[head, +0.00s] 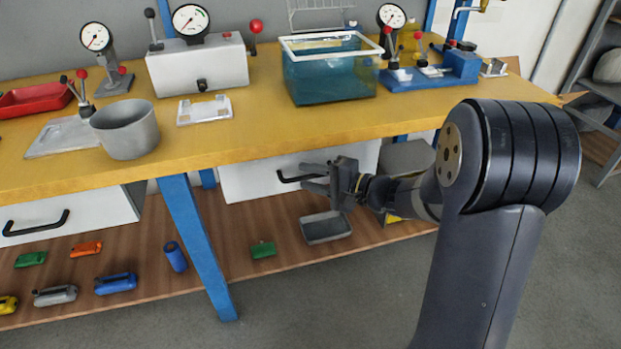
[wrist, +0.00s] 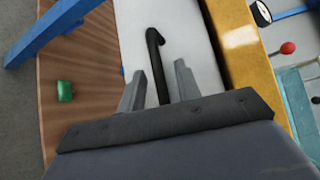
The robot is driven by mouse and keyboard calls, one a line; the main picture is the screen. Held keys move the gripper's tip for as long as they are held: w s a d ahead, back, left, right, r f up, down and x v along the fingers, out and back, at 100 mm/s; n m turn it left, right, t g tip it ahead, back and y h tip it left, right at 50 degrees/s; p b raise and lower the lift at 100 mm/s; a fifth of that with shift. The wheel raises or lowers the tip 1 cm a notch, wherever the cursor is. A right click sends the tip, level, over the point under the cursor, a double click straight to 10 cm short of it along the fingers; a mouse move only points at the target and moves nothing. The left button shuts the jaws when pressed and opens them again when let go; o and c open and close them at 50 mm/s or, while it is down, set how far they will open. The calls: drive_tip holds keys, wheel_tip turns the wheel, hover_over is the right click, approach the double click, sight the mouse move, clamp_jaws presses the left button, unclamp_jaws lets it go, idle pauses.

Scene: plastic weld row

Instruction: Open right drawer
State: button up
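The right drawer (head: 246,180) is a white front under the yellow bench top, and it looks closed. Its black handle (head: 298,178) shows at the drawer's middle, partly hidden by my gripper in the head view. My gripper (head: 318,178) is at the handle, coming from the right. In the wrist view the black handle (wrist: 156,55) runs between the two grey fingers of my gripper (wrist: 158,82), with a gap showing on both sides. The fingers are apart. I cannot tell how deep the handle sits between them.
The yellow bench top (head: 200,154) overhangs the drawer. A blue leg (head: 197,245) stands left of it. Below, a wooden shelf (head: 283,225) holds a grey tray (head: 325,228) and a green object (head: 263,249). A left drawer (head: 100,212) is also there.

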drive_tip(key=shift+w+a, duration=0.1)
drive_tip(key=shift+a, duration=0.05)
clamp_jaws()
idle(0.6)
